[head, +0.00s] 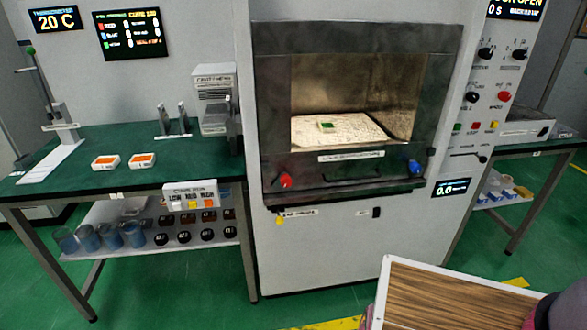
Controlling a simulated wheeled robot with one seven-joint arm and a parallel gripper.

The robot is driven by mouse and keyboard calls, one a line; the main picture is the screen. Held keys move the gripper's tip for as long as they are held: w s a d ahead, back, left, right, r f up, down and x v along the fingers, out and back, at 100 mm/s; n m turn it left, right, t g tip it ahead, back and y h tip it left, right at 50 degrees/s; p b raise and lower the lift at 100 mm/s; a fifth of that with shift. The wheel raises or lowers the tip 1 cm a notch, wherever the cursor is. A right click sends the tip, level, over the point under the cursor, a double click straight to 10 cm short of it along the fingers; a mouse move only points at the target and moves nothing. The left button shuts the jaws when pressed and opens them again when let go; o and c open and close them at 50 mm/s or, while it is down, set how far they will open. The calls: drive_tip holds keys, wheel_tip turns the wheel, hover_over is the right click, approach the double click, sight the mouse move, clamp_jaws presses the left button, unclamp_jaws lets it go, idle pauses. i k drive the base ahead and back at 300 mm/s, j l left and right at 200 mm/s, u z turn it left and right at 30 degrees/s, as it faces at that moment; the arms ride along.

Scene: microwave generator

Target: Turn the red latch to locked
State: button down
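The red latch (285,180) is a small red knob at the lower left of the dark frame around the microwave chamber (340,95). Its exact turn is too small to tell. A matching blue latch (415,167) sits at the frame's lower right. A dark handle bar (350,189) runs between them. Inside the chamber, a small white piece with a green top (325,125) rests on a pale plate (347,131). My gripper is not in view, and nothing touches the red latch.
A green-topped bench (85,170) at left holds two orange-and-white blocks and a stand. The control panel (490,100) is right of the chamber; a display (515,9) above it partly reads "OPEN". A wood-grained board (450,295) fills the lower right foreground. Green floor is clear at lower left.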

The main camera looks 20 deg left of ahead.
sight(284, 181)
drive_tip(key=u, duration=1.35)
